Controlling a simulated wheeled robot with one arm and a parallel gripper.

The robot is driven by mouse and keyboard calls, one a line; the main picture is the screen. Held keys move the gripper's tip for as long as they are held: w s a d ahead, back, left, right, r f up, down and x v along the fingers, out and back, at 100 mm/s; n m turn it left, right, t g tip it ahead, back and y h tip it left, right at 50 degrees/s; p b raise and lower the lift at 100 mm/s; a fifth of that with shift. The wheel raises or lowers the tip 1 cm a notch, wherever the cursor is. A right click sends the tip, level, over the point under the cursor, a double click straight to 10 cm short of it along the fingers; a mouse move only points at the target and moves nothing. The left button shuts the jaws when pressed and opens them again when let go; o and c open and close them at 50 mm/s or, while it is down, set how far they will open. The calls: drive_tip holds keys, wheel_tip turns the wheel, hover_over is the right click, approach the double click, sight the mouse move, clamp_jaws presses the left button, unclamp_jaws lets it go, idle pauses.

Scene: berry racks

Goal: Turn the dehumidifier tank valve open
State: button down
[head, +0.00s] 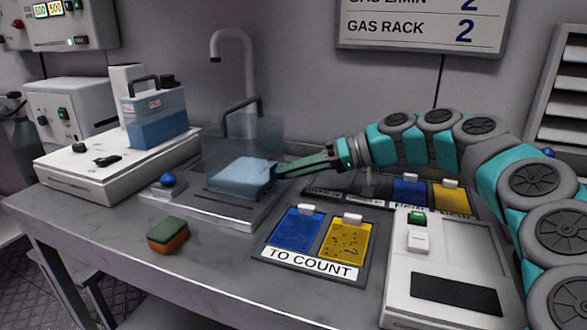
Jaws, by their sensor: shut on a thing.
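A clear dehumidifier tank (228,128) with a dark top handle stands in the sink, with pale blue water low inside it. My gripper (277,170) reaches in from the right, with its long fingers at the lower right side of this tank. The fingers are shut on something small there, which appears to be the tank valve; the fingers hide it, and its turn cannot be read. A second clear tank (157,128), with blue water and a dark handle, sits on the white unit (85,163) at the left.
The sink (232,213) has a grey tap (247,75) behind it and a blue knob (168,180) at its front left. A sponge (168,236) lies on the bench. A "TO COUNT" tray (314,268) with blue and yellow cards and a white device (440,265) stand at the front right.

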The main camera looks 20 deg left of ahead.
drive_tip(key=shift+m, duration=0.3)
drive_tip(key=shift+f, duration=0.1)
drive_tip(key=c, duration=0.6)
unclamp_jaws()
drive_tip(key=shift+c, duration=0.2)
drive_tip(key=v, duration=0.7)
drive_tip(key=shift+w+d+b, duration=0.25)
drive_tip(key=shift+d+b, duration=0.05)
drive_tip(key=shift+b, duration=0.1)
drive_tip(key=shift+s, duration=0.15)
